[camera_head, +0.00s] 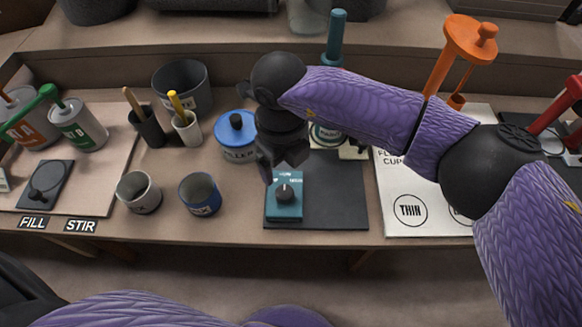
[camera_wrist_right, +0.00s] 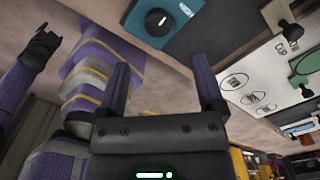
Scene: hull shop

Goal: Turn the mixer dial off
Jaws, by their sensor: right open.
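The mixer dial (camera_head: 285,193) is a black round knob with a white pointer mark, on top of a teal box (camera_head: 287,211) at the front of a dark mat. In the head view the mark points towards the back of the box. The right wrist view shows the knob (camera_wrist_right: 160,22) beyond my fingers, with small white lettering beside it. My right gripper (camera_head: 277,165) hangs just above and behind the dial, open and empty, not touching it. My left gripper (camera_wrist_right: 40,48) seems to show at the left of the wrist view; its jaws are unclear.
Left of the box stand a blue mug (camera_head: 199,195), a grey cup (camera_head: 138,193) and a blue-lidded tin (camera_head: 236,140). A white printed board (camera_head: 428,219) lies to the right. The dark mat (camera_head: 340,190) is bare right of the box.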

